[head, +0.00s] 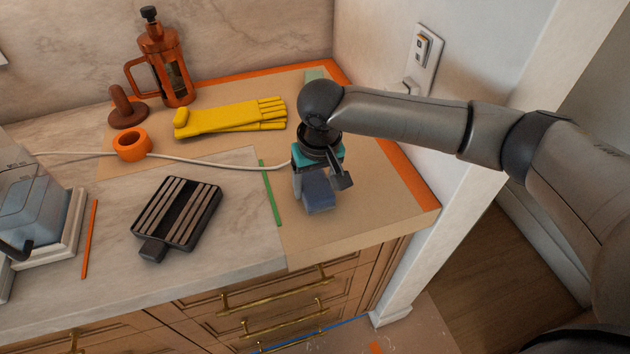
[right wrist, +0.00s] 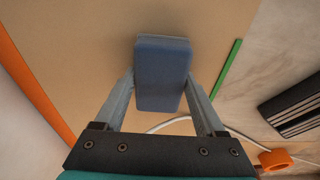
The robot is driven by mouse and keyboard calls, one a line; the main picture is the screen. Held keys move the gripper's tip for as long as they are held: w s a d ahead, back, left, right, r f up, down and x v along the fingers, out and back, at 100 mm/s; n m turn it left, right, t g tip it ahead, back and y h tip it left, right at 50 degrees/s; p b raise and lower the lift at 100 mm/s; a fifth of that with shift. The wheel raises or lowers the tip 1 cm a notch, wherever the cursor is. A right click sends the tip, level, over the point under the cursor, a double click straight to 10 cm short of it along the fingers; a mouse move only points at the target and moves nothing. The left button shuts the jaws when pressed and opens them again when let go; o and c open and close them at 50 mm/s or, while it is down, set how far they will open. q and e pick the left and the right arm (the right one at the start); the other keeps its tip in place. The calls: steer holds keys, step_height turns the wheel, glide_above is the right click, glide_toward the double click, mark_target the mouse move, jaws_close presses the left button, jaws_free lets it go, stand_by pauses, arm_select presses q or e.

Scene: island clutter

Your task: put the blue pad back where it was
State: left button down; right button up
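The blue pad (head: 320,194) is a small, rounded grey-blue block under my right gripper (head: 311,186), over the front right part of the brown covering (head: 365,215). In the right wrist view the pad (right wrist: 162,75) sits between the two fingers of the right gripper (right wrist: 161,86), with a finger against each side. The gripper is shut on it. I cannot tell whether the pad touches the covering below. My left gripper is not in view.
A black ridged tool (head: 177,217) lies left of a green strip (head: 271,195). Yellow gloves (head: 230,118), an orange tape roll (head: 132,145), a tamper (head: 127,107) and a copper press (head: 165,65) stand behind. A white cable (head: 205,163) runs toward the gripper. A wall bounds the right.

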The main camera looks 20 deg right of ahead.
mark_target(318, 191)
steer(key=o, duration=0.4)
steer(key=shift+c, duration=0.2)
steer(key=shift+r, duration=0.1)
step_height(318, 191, up, 12)
steer(key=s+p, duration=0.1)
steer(key=p, duration=0.1)
steer(key=shift+s, duration=0.4)
